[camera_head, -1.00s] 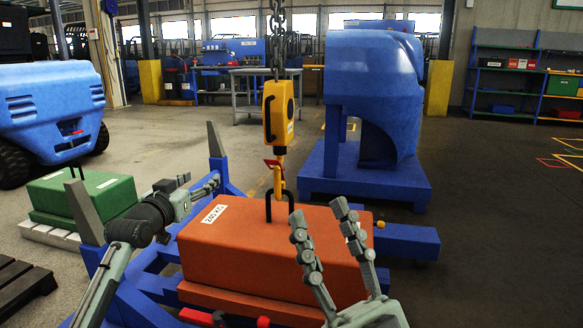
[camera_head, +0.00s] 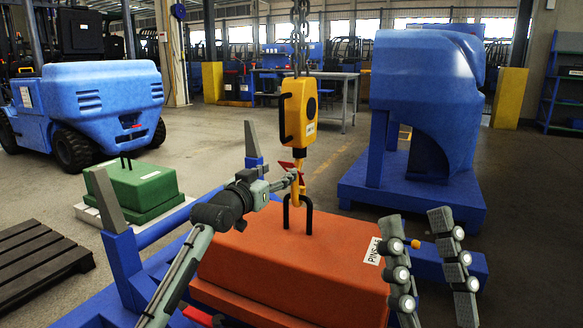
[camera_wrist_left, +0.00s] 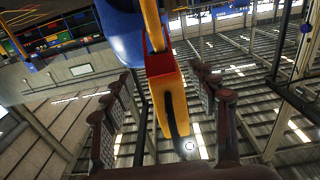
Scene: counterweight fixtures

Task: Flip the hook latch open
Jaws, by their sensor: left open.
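The yellow hook (camera_head: 298,188) hangs under a yellow hoist block (camera_head: 298,112) on a chain. Its red latch (camera_head: 291,165) shows at the hook's throat. The hook's lower end is at the black loop (camera_head: 298,213) on the orange weight (camera_head: 300,260). My left gripper (camera_head: 292,181) is right beside the hook and latch; contact cannot be told. My right gripper (camera_head: 414,221) is open and empty, in front of the weight's right side.
The orange weight rests on a blue frame (camera_head: 120,250) with upright posts. A green weight (camera_head: 135,185) sits at the left near a dark pallet (camera_head: 40,252). A large blue counterweight (camera_head: 420,105) stands on a blue stand behind right. Open floor lies at the far right.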

